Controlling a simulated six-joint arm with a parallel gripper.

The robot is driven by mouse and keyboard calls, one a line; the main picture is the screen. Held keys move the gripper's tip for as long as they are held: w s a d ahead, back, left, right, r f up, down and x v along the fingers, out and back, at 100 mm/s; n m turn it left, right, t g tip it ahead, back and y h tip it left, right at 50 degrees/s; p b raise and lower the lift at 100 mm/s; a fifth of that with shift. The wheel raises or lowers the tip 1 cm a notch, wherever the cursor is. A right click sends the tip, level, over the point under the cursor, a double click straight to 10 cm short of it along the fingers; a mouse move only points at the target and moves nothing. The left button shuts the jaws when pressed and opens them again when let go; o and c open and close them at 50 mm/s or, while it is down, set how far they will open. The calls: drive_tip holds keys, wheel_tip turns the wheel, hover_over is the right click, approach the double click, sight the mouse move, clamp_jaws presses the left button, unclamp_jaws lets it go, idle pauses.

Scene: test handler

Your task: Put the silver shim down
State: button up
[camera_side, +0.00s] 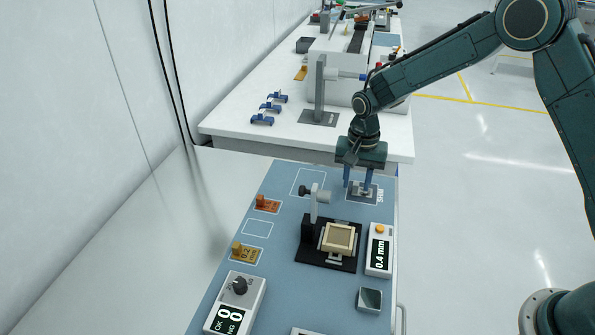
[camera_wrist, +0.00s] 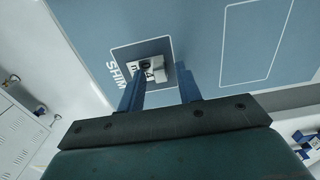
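The silver shim (camera_wrist: 146,70), marked 0.4 with a small raised grip, lies flat in the marked SHIM place in the wrist view. In the side view the shim (camera_side: 359,193) is partly hidden under my gripper. My gripper (camera_side: 358,190) points down over that place at the far right of the blue board. Its two blue fingers stand apart, with a clear gap between them in the wrist view (camera_wrist: 160,84). The shim's grip shows beyond the gap, nearer the left finger, and no finger is seen pressing on it.
An orange shim (camera_side: 267,204) and a yellow shim (camera_side: 245,253) lie along the board's left side. A black fixture (camera_side: 310,248) with a beige block (camera_side: 339,238) stands mid-board. A 0.4 mm display box (camera_side: 379,250) is to its right. A grey post (camera_side: 320,88) stands on the white table behind.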

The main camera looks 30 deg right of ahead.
sight(358, 184)
wheel_tip(358, 184, up, 12)
idle(0.6)
drive_tip(key=shift+r, duration=0.1)
idle(0.4)
drive_tip(key=s+d+r+n+t, duration=0.3)
drive_tip(key=s+r+n, duration=0.1)
drive_tip(key=s+r, duration=0.9)
drive_tip(key=s+d+n+t, duration=0.1)
drive_tip(key=s+n, duration=0.1)
drive_tip(key=s, duration=0.7)
drive_tip(key=s+d+f+n+t, duration=0.1)
drive_tip(key=s+n, duration=0.2)
drive_tip(key=s, duration=0.6)
drive_tip(key=shift+s+d+t, duration=0.25)
drive_tip(key=shift+t, duration=0.05)
drive_tip(key=shift+f, duration=0.1)
